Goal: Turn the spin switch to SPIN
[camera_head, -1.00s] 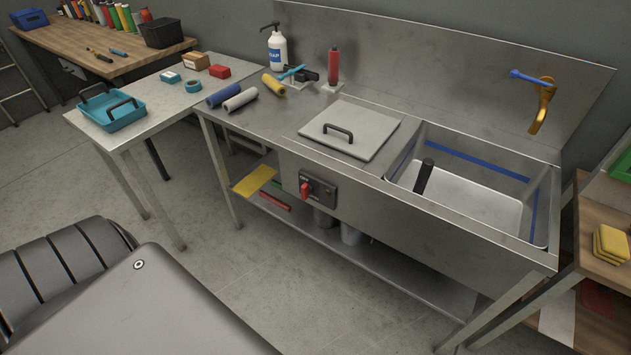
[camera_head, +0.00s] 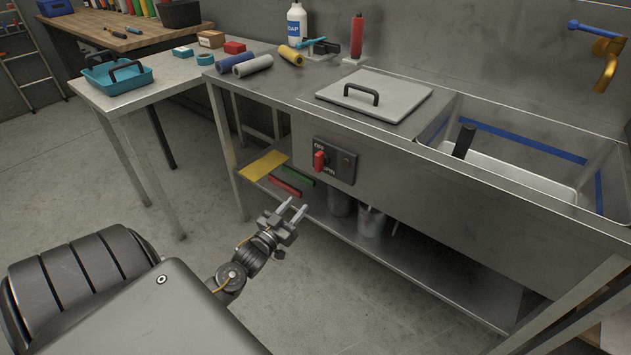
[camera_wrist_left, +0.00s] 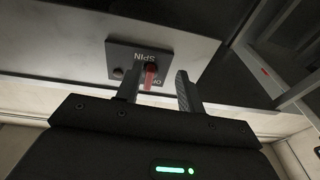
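The spin switch is a red knob (camera_head: 319,161) on a dark panel (camera_head: 347,163) on the front of the steel sink unit. OFF is lettered above the knob, with smaller lettering below. In the left wrist view the red knob (camera_wrist_left: 150,76) stands out from its panel, with SPIN and partly hidden OFF lettering. My left gripper (camera_head: 292,209) is open and empty, below and in front of the switch, apart from it. In the wrist view the knob appears between its fingers (camera_wrist_left: 158,90), nearer the left one. My right gripper is not in view.
A lower shelf (camera_head: 430,270) under the sink unit holds a yellow sheet, red and green bars and metal cans. A side table (camera_head: 190,82) with a teal tray (camera_head: 117,76) stands at left. A lid (camera_head: 375,95) lies beside the basin. Floor before the unit is clear.

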